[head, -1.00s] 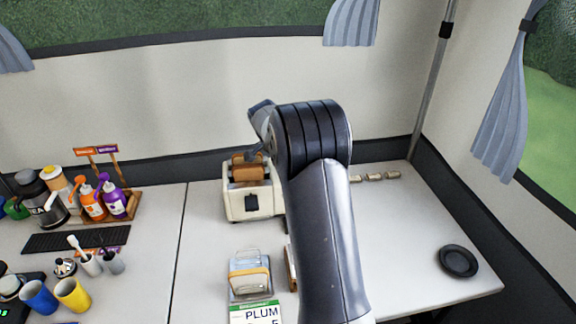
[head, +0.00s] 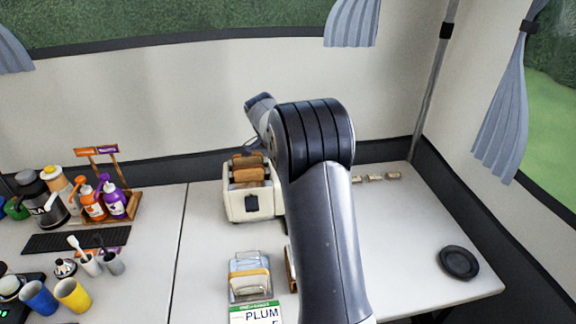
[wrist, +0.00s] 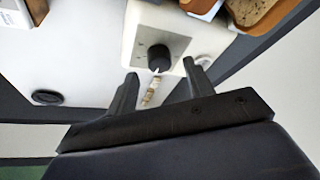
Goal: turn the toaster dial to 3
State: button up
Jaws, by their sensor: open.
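My gripper (wrist: 160,71) is open and empty. Its two fingertips lie on either side of the dial in the picture; I cannot tell whether they touch it. In the head view my arm hides the dial and most of the gripper.
A black plate (head: 459,262) lies at the right. Several small cork-like pieces (head: 375,177) lie behind my arm. Bottles (head: 92,204) and cups (head: 72,295) are at the left. The right counter is mostly clear.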

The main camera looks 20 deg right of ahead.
jog(key=v, duration=0.8)
jog(key=x, duration=1)
jog(key=shift+d+f, duration=0.1)
jog(key=shift+f, duration=0.1)
jog(key=shift+r, duration=0.1)
